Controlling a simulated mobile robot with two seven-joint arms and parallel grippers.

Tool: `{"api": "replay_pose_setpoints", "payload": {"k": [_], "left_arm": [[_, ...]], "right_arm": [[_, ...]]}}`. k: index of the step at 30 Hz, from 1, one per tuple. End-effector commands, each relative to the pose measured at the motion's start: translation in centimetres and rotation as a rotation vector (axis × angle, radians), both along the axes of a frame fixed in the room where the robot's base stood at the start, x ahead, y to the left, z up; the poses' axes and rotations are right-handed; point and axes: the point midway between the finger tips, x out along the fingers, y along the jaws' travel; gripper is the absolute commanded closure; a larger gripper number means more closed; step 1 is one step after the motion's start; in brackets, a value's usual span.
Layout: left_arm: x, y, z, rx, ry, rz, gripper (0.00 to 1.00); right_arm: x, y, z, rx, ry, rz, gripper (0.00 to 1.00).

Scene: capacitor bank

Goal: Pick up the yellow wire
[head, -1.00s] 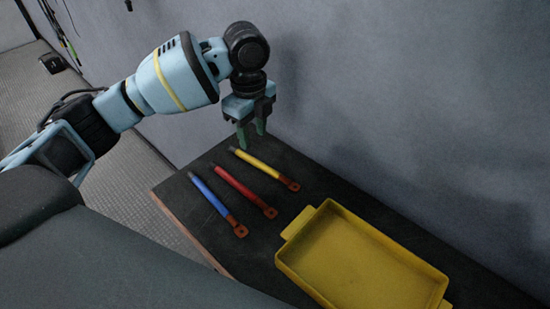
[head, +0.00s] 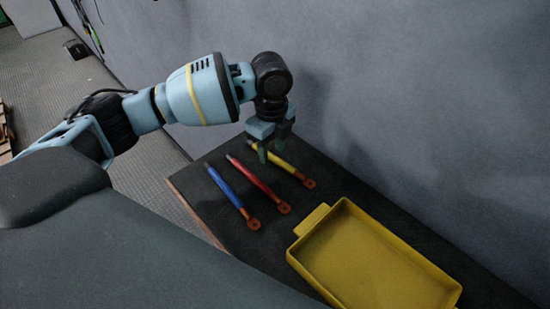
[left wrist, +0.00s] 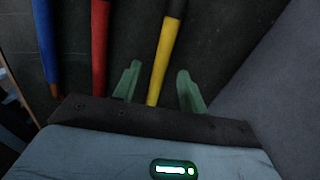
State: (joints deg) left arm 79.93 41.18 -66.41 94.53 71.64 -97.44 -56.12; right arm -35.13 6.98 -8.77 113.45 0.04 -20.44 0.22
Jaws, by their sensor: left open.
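The yellow wire (head: 285,164) lies on the dark tabletop, rightmost of three wires, with a copper-coloured lug at its near end. My left gripper (head: 270,156) is open and points down over its far part. In the left wrist view, the yellow wire (left wrist: 164,58) runs between the two green fingers of the left gripper (left wrist: 158,85), which stand apart on either side of it. Whether the fingers touch the wire is not clear. My right gripper is not in view.
The red wire (head: 258,184) and blue wire (head: 228,191) lie to the left of the yellow one, roughly parallel. A yellow tray (head: 375,243) sits nearer on the table (head: 330,178), its visible inside empty. A grey wall (head: 430,110) stands close behind the table.

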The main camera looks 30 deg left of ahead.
Motion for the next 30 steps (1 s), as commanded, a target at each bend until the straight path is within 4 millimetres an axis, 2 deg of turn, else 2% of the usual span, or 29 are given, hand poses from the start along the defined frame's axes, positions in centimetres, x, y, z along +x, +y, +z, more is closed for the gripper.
{"api": "replay_pose_setpoints", "payload": {"k": [3,11,20,30], "left_arm": [[-0.01,0.03,-0.94,0.0,0.0,0.0,0.58],[0.0,0.02,-1.04,0.0,0.0,0.0,0.59],[-0.01,0.01,-1.02,0.0,0.0,0.0,0.99],[0.03,-0.01,-0.73,0.0,-0.002,0.0,1.0]], "right_arm": [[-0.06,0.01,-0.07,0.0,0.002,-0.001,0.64],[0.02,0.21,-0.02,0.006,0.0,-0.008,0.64],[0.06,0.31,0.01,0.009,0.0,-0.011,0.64],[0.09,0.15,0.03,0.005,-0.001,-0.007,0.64]]}}
